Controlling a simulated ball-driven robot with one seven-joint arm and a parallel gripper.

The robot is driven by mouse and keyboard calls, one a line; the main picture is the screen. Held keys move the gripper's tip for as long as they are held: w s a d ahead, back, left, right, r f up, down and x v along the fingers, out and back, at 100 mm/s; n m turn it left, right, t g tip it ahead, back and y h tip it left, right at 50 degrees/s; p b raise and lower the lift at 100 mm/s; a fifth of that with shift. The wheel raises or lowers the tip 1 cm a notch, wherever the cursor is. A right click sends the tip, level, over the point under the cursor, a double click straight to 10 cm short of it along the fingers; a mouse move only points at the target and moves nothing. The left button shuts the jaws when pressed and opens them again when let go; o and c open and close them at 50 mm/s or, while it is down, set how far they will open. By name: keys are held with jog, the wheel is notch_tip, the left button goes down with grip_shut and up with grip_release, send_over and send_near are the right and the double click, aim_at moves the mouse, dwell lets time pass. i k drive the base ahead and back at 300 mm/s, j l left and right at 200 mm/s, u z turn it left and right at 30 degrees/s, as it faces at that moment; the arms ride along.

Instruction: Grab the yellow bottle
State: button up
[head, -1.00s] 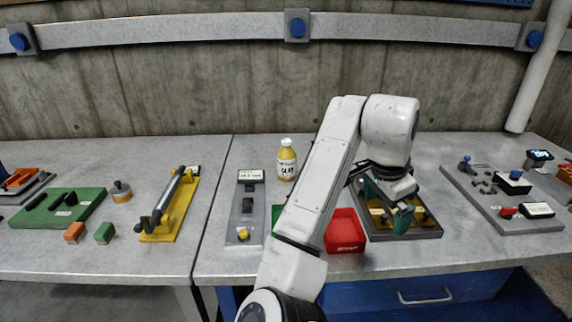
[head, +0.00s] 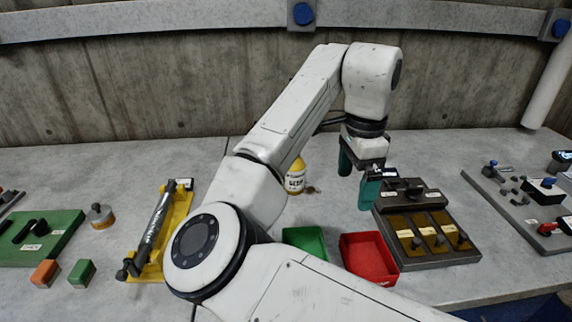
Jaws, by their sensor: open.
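The yellow bottle (head: 296,178) stands upright at the back of the table, with a pale label; my arm hides its upper left part. My gripper (head: 357,184) hangs down from the wrist to the right of the bottle, its two green fingers apart. It is open with nothing between the fingers. A gap shows in the picture between the bottle and the nearer finger. How far the gripper stands in front of or behind the bottle is hard to tell.
A red tray (head: 368,258) and a green tray (head: 306,240) sit in front. A dark fixture with brass plates (head: 430,240) lies right of the gripper. A yellow fixture (head: 172,225) is at left. The back wall (head: 150,100) is concrete.

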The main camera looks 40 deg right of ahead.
aim_at(294, 185)
jog(key=i+l, duration=0.2)
jog(key=i, duration=0.25)
jog(key=i+l, duration=0.2)
jog(key=i, duration=0.25)
